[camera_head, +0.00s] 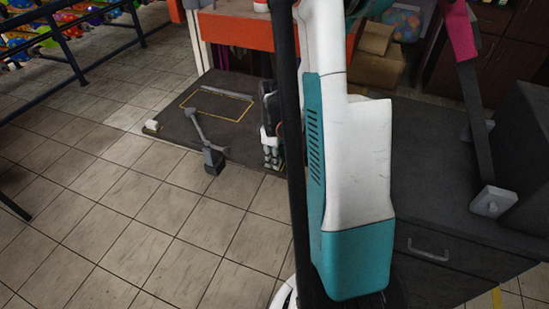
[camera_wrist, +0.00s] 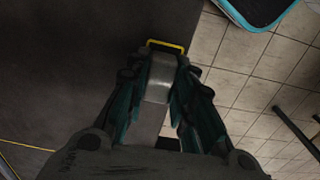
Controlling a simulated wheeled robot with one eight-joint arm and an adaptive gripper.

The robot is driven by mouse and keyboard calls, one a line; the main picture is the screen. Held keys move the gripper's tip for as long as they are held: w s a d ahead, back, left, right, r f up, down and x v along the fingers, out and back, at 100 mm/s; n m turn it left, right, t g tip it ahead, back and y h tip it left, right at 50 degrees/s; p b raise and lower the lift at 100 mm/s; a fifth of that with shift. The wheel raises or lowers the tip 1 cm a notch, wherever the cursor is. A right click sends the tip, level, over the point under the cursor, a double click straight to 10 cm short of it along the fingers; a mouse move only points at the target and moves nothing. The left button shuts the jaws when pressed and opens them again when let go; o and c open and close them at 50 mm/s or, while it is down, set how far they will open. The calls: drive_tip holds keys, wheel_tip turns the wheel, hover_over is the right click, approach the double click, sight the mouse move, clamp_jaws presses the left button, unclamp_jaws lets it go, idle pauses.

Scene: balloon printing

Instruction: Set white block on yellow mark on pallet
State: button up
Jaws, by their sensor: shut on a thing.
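My gripper (camera_wrist: 162,82) is shut on a white block (camera_wrist: 161,70), which looks grey in the shade of the wrist view. A small yellow mark (camera_wrist: 167,44) shows just past the block's far end, on the dark pallet (camera_wrist: 75,60) near its edge. The block hides part of the mark's outline. I cannot tell whether the block touches the pallet. In the head view my gripper (camera_head: 270,150) is low at the right side of the pallet (camera_head: 185,122).
Another white block (camera_head: 152,126) sits at the pallet's left corner. A grey bar with a dark block-like end (camera_head: 213,160) stands at the pallet's front edge. A larger yellow outline (camera_head: 232,119) marks the pallet's middle. An orange table (camera_head: 235,28) is behind. Tiled floor lies open at left.

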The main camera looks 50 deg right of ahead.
drive_tip(key=shift+f, duration=0.2)
drive_tip(key=o, duration=1)
drive_tip(key=shift+c, duration=0.2)
drive_tip(key=shift+r, duration=0.15)
wheel_tip(320, 180, up, 12)
drive_tip(key=p, duration=0.4)
drive_tip(key=shift+p, duration=0.3)
